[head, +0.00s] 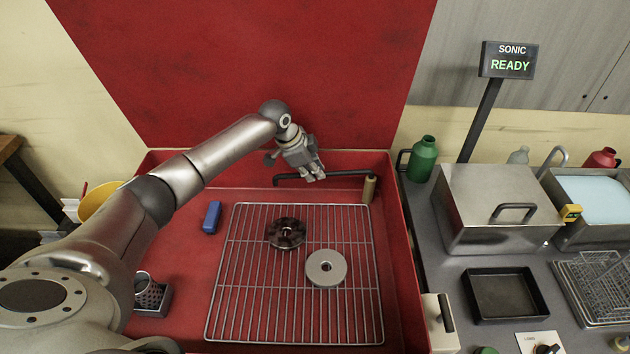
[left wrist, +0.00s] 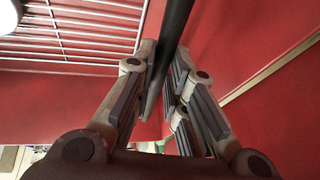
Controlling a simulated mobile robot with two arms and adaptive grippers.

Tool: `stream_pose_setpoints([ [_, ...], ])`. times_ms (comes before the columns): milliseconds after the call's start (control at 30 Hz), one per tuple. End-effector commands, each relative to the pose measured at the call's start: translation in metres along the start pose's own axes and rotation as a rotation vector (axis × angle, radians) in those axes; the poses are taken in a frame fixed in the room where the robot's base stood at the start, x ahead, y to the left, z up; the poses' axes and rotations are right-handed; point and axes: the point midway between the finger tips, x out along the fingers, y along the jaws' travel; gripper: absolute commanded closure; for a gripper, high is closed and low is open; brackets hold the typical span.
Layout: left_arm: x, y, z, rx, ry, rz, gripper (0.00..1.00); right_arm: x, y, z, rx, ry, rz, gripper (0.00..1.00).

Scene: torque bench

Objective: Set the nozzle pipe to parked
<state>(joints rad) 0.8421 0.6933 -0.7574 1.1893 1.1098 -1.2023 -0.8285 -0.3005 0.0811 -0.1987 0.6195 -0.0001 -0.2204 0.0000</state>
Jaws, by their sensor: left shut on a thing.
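The nozzle pipe (head: 345,175) is a dark horizontal tube at the back of the red basin, joined at its right end to a brass-coloured upright post (head: 369,189). Its left end bends down near the back left of the wire rack. My left gripper (head: 318,177) reaches it from above and is shut on it along its length. In the left wrist view the dark pipe (left wrist: 172,40) runs between the two fingers (left wrist: 163,95). The fingers hide part of the pipe in the head view. My right gripper is not in view.
A blue block (head: 212,217) lies left of the rack. A green bottle (head: 422,160) and a steel lidded box (head: 490,185) stand right of the basin.

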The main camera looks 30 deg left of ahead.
Motion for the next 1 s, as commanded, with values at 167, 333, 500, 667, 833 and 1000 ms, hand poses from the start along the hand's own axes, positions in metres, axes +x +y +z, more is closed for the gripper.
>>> stream_pose_setpoints([
  [167, 0.006, -0.015, 0.002, 0.071, 0.017, 0.027, 1.0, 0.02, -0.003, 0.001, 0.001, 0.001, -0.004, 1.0],
  [333, 0.004, -0.019, 0.001, 0.103, 0.025, 0.039, 1.0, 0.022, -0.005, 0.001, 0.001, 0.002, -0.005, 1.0],
  [500, 0.003, -0.019, 0.001, 0.107, 0.026, 0.039, 1.0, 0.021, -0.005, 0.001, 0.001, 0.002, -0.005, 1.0],
  [667, 0.002, -0.02, 0.001, 0.107, 0.026, 0.037, 0.8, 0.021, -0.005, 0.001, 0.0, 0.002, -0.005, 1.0],
  [833, 0.003, -0.019, 0.001, 0.106, 0.026, 0.039, 0.65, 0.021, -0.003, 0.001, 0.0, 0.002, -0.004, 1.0],
  [1000, 0.003, -0.019, 0.001, 0.105, 0.026, 0.04, 0.65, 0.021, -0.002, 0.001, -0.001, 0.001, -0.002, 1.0],
])
